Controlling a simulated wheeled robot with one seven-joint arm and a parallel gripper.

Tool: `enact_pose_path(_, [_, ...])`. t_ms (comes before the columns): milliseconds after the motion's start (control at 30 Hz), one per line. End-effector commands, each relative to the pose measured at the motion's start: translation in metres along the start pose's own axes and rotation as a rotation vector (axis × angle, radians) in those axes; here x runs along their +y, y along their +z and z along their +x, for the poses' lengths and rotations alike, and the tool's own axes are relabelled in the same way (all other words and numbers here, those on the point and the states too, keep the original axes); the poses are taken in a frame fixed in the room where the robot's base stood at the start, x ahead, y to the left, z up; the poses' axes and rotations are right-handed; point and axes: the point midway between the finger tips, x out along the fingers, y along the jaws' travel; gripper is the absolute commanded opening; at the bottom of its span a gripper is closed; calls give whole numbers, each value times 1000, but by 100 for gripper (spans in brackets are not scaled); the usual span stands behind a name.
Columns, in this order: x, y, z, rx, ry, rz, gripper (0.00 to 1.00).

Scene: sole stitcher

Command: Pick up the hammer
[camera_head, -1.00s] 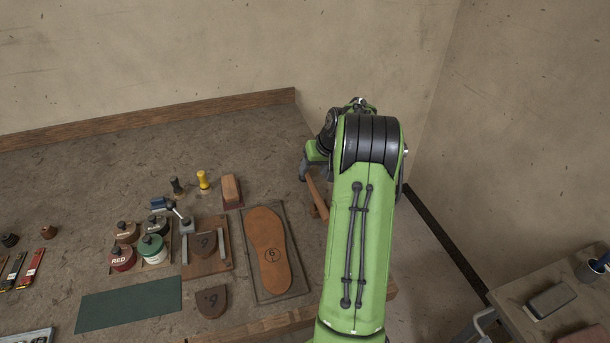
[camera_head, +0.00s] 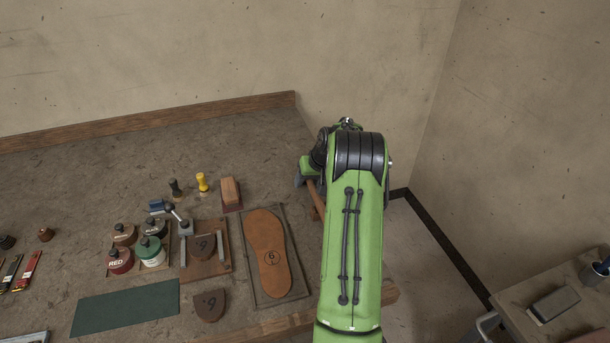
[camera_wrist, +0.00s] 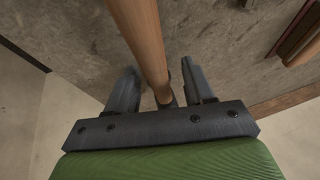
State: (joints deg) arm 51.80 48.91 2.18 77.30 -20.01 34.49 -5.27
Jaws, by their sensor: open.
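The hammer's wooden handle (camera_head: 318,204) shows in the head view at the right end of the bench, partly behind my arm. In the wrist view the handle (camera_wrist: 142,32) runs from the top edge down between my two fingers. A dark part shows at its lower end, mostly hidden by my gripper's body; I cannot tell whether it is the hammer head. My gripper (camera_wrist: 160,86) is open, with one finger on each side of the handle and visible gaps. In the head view my gripper (camera_head: 304,177) is small and partly covered by my arm.
A brown sole on a board (camera_head: 268,255), a wood block (camera_head: 230,191), a yellow-handled tool (camera_head: 202,182) and several bottles (camera_head: 151,251) lie to the left. A wooden edge strip (camera_head: 150,120) runs along the back. A side table (camera_head: 550,300) stands at lower right.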

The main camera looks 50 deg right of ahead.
Motion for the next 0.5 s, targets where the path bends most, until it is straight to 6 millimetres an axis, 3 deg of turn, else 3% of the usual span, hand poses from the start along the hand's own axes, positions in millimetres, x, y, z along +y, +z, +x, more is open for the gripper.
enact_pose_path(333, [0,1,2,0,0,0,52])
enact_pose_path(500, [0,1,2,0,0,0,26])
